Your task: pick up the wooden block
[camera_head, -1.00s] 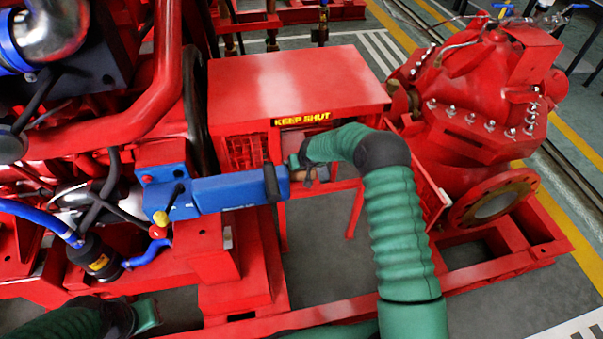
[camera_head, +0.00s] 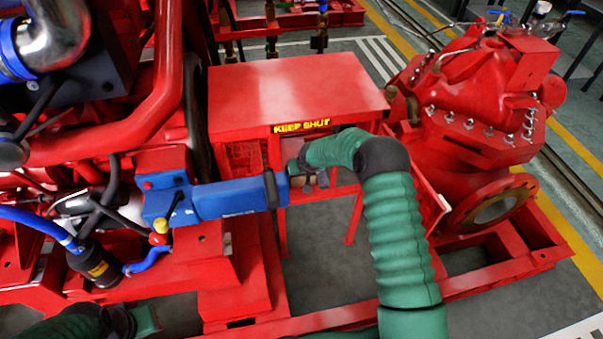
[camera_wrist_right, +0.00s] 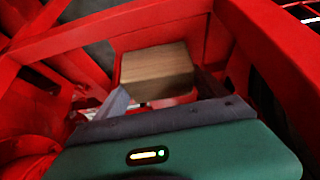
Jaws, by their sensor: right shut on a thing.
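The wooden block (camera_wrist_right: 157,70) is light brown and sits between the fingers of my right gripper (camera_wrist_right: 160,92) in the right wrist view. The gripper is shut on it, with one finger at each side. In the head view my right gripper (camera_head: 308,180) is in front of the red box's open front, by the end of the blue unit. A small brown part of the block (camera_head: 297,182) shows there; the rest is hidden by the gripper. My left gripper (camera_head: 146,320) is at the bottom left, partly in view, and its jaws cannot be made out.
The red box (camera_head: 295,88) marked "KEEP SHUT" stands just above my right gripper. The blue unit (camera_head: 235,195) is close on its left. Red frame rails (camera_head: 500,265) run below, and a red pump (camera_head: 475,100) stands at the right. Grey floor (camera_head: 325,240) is clear below the box.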

